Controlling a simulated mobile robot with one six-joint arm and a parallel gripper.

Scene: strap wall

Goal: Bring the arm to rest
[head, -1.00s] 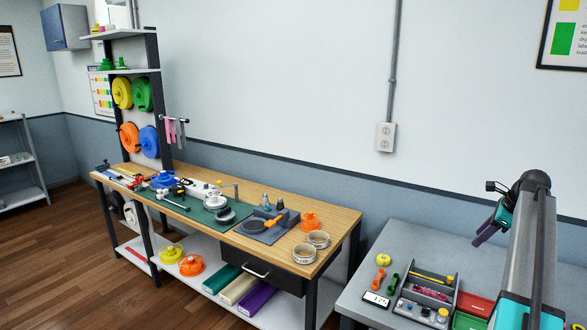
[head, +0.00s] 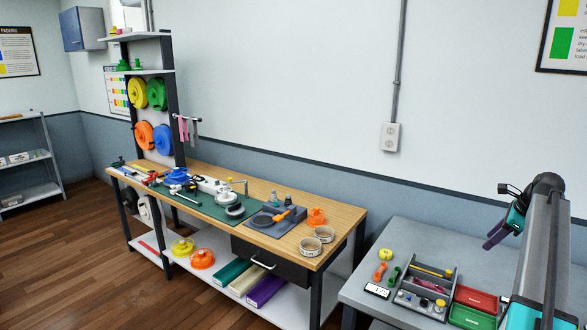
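My arm rises at the right edge of the head view, bent over at the top. My gripper (head: 495,237) hangs from the teal wrist, pointing down and left, with dark fingers seen edge-on. It appears to be above the grey table (head: 405,236) and clear of the things on it. I see nothing held in it, but I cannot tell whether the fingers are apart or together.
The grey table bears a grey organizer tray (head: 452,283), a red bin (head: 475,297), a green bin (head: 470,317) and small parts. A wooden workbench (head: 345,214) with tools, tape rolls (head: 311,245) and a spool rack (head: 170,90) stands left. Open floor (head: 90,240) lies front left.

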